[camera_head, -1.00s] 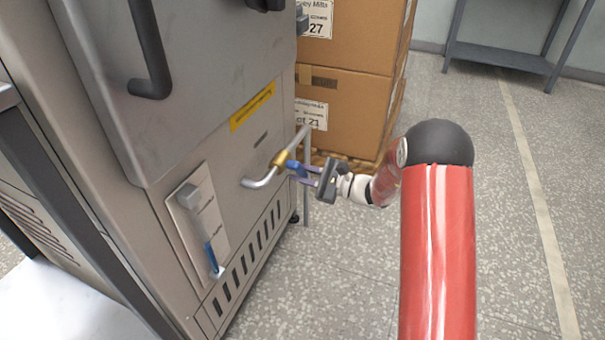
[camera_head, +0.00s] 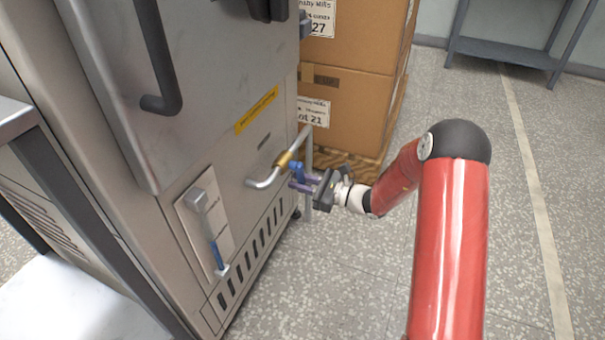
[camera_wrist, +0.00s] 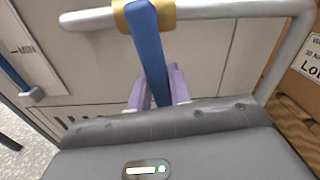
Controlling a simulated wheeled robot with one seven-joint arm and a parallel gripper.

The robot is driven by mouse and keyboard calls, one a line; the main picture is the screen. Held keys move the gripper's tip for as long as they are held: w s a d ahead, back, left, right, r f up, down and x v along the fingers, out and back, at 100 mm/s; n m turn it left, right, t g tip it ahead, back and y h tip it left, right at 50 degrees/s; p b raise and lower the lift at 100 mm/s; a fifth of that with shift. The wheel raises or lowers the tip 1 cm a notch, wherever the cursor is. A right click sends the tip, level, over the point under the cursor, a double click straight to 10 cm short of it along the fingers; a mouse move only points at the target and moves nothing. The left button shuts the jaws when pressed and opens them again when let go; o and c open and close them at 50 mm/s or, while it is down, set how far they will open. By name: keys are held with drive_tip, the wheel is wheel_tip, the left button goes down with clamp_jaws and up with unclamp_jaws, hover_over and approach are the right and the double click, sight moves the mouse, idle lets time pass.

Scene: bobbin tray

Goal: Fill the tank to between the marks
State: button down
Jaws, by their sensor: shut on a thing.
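The tank is the grey steel cabinet (camera_head: 253,135) at left. A brass valve (camera_head: 283,159) sits on its bent front pipe (camera_head: 262,182), with a blue lever (camera_head: 297,168). My gripper (camera_head: 296,184) is shut on this lever with its purple fingers. In the wrist view the lever (camera_wrist: 150,50) runs from the brass valve (camera_wrist: 167,10) down between the fingers (camera_wrist: 158,90), crosswise to the pipe (camera_wrist: 215,9). A level gauge (camera_head: 205,222) stands on a pale plate on the cabinet front. Its blue column (camera_head: 216,253) fills about the lower half; its marks are too small to read.
Stacked cardboard boxes (camera_head: 345,105) on a wooden pallet stand behind the pipe. A dark door handle (camera_head: 158,60) juts from the cabinet above. A metal shelf (camera_head: 505,50) is at the back right. The speckled floor to the right is clear.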

drive_tip(key=shift+s+a+m+p, duration=0.15)
drive_tip(key=shift+s+m+p, duration=0.4)
drive_tip(key=shift+m, duration=0.35)
drive_tip(key=shift+f, duration=0.1)
drive_tip(key=c, duration=1.3)
unclamp_jaws()
drive_tip(key=v, duration=0.7)
drive_tip(key=shift+s+d+p, duration=0.1)
drive_tip(key=shift+d+p, duration=0.2)
drive_tip(key=shift+d, duration=0.1)
